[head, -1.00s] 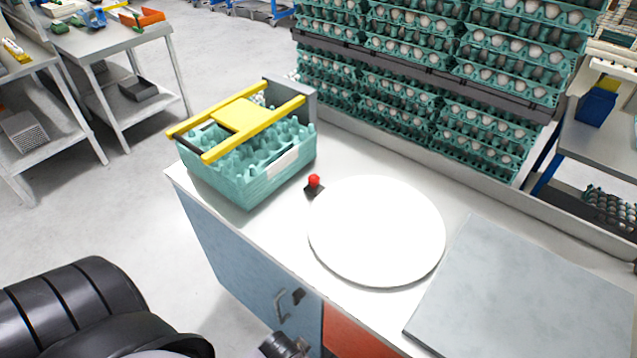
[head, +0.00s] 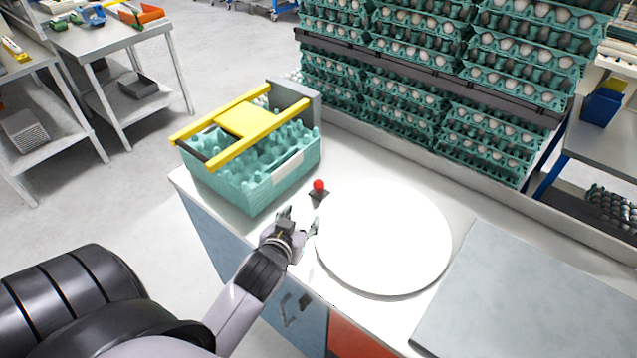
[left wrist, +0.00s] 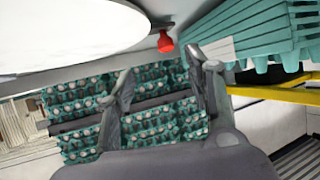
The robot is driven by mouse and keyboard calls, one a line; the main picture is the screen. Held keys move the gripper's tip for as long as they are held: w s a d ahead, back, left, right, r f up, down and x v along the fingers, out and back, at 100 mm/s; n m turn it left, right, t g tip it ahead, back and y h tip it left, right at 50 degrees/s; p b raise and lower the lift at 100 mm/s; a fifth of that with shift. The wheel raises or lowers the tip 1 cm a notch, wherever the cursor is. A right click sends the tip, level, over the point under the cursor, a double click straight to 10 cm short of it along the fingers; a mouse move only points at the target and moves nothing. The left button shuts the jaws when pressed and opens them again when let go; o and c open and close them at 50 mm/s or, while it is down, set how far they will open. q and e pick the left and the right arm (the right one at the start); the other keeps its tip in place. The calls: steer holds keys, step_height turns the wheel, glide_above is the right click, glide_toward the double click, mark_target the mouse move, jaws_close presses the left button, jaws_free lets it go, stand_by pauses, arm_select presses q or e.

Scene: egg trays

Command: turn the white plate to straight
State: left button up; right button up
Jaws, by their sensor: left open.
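The round white plate (head: 385,238) lies flat on the white counter in the head view. It also fills the upper left of the left wrist view (left wrist: 65,30). My left gripper (head: 300,220) is at the plate's left edge, between the plate and the green tray stack. Its fingers are apart with nothing between them. In the left wrist view the two fingers (left wrist: 165,90) are spread. I cannot tell whether a finger touches the plate's rim. My right gripper is out of view.
A stack of green egg trays (head: 255,185) with a yellow handle frame stands left of the plate. A red button (head: 319,186) sits between them. A grey panel (head: 530,295) lies to the right. Egg-filled trays (head: 430,85) rise behind the counter.

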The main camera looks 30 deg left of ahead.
mark_target(317, 186)
arm_select(q)
steer(key=shift+t, duration=0.4)
steer(key=x, duration=0.6)
steer(key=r+p+x, duration=0.1)
steer(key=x, duration=0.5)
steer(key=a+p+x, duration=0.1)
steer(key=x, duration=0.5)
steer(key=shift+w+r, duration=0.25)
steer(key=shift+r, duration=0.05)
steer(key=shift+c, duration=0.4)
jaws_close()
